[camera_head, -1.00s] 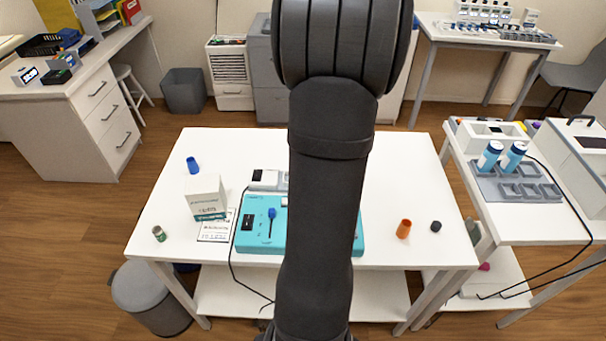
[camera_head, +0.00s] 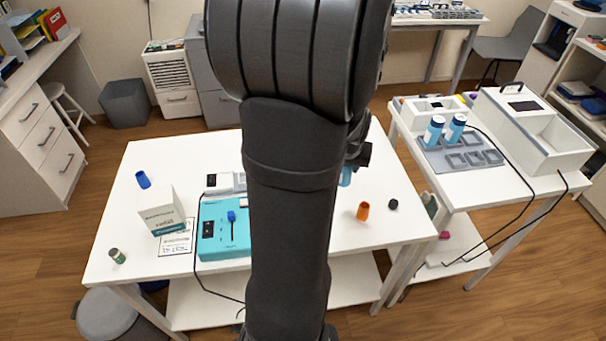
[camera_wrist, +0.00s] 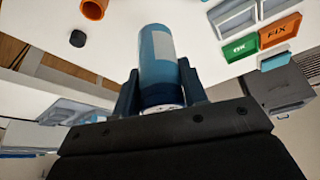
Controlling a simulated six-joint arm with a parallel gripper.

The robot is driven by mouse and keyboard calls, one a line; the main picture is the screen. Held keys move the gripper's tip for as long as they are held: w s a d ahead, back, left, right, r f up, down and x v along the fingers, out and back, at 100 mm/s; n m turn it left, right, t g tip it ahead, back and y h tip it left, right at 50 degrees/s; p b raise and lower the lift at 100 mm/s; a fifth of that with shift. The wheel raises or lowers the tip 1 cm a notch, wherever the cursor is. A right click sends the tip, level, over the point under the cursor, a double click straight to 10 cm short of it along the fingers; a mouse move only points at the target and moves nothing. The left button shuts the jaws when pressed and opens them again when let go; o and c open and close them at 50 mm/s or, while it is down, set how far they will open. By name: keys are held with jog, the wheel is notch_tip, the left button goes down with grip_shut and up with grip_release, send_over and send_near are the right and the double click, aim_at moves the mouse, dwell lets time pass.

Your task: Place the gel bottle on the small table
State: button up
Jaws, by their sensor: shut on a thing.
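My gripper (camera_wrist: 160,95) is shut on a blue bottle (camera_wrist: 157,48) with a pale label in the wrist view, taken to be the gel bottle. In the head view my arm hides most of the gripper, and a sliver of the light blue bottle (camera_head: 346,176) shows at the arm's right edge, over the white table (camera_head: 395,230). Two similar blue-and-white bottles, one on the left (camera_head: 434,130) and one on the right (camera_head: 455,128), stand in a grey tray on the side table (camera_head: 510,187) at right. I cannot tell which table is the small one.
A teal device (camera_head: 215,240), a white box (camera_head: 162,212), a blue cup (camera_head: 143,179), a small green jar (camera_head: 117,256), an orange cup (camera_head: 363,211) and a dark cap (camera_head: 393,204) stand on the white table. Black cables hang off the side table. A white bin (camera_head: 545,150) stands there.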

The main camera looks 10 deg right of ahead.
jog(key=shift+w+a+f, duration=0.85)
jog(key=shift+w+f, duration=0.1)
jog(key=shift+f, duration=0.5)
jog(key=shift+w+a+f, duration=0.85)
jog(key=shift+w+f, duration=0.15)
jog(key=shift+f, duration=0.4)
jog(key=shift+w+a+f, duration=0.85)
jog(key=shift+w+f, duration=0.1)
jog(key=shift+f, duration=0.5)
jog(key=shift+f, duration=0.1)
jog(key=o, duration=1)
jog(key=shift+o, duration=0.2)
jog(key=v, duration=1.1)
jog(key=shift+r, duration=0.25)
jog(key=shift+s+a+r, duration=0.15)
jog(key=shift+s+r, duration=0.15)
jog(key=c, duration=0.3)
